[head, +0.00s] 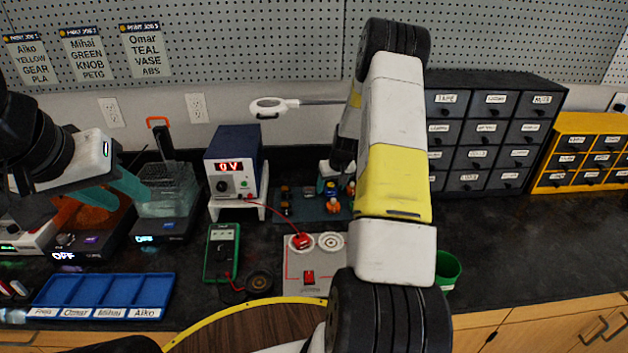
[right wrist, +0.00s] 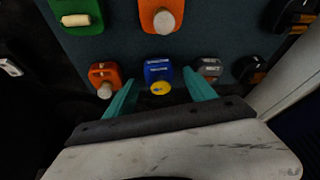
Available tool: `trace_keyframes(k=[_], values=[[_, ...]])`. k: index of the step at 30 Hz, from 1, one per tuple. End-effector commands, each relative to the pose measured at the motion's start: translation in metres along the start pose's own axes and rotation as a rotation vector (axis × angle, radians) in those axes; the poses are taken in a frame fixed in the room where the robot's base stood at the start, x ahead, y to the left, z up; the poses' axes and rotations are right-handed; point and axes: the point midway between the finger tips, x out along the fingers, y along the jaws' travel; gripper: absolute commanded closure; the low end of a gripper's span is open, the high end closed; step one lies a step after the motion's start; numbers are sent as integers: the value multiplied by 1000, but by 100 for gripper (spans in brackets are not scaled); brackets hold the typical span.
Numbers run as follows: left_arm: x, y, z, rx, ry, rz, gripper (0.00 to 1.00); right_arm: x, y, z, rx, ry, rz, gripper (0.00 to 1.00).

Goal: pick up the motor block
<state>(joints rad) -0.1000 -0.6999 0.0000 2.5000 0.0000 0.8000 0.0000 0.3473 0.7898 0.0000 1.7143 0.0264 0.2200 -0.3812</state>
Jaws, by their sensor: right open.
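Several small blocks sit on a dark mat (head: 300,212) at the back of the bench. In the right wrist view a blue block with a yellow disc (right wrist: 157,70) lies between the fingertips of my right gripper (right wrist: 160,82). It looks like the motor block, but its label is too small to read. The right gripper is open, with one teal finger on each side and nothing held. In the head view my right arm hides most of that gripper. My left gripper (head: 134,203) is at the left, its teal fingers apart and empty, over the printers.
An orange block (right wrist: 104,78) and a grey block (right wrist: 209,68) flank the blue one closely. Green (right wrist: 78,14) and orange (right wrist: 160,16) blocks lie farther along the mat. A power supply (head: 234,165) stands left of the mat. A board with a red switch (head: 308,277) lies in front.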

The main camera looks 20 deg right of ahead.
Motion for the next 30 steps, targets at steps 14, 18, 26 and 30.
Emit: trace_keyframes(k=[14,18,26,30], values=[[0,0,0,0,0,0,64,-1,0,0,0,0,0,100],[0,0,0,0,0,0,64,-1,0,0,0,0,0,100],[0,0,0,0,0,0,64,-26,-1,-12,0,4,1,100],[0,0,0,0,0,0,64,-54,-1,-23,-1,5,1,100]])
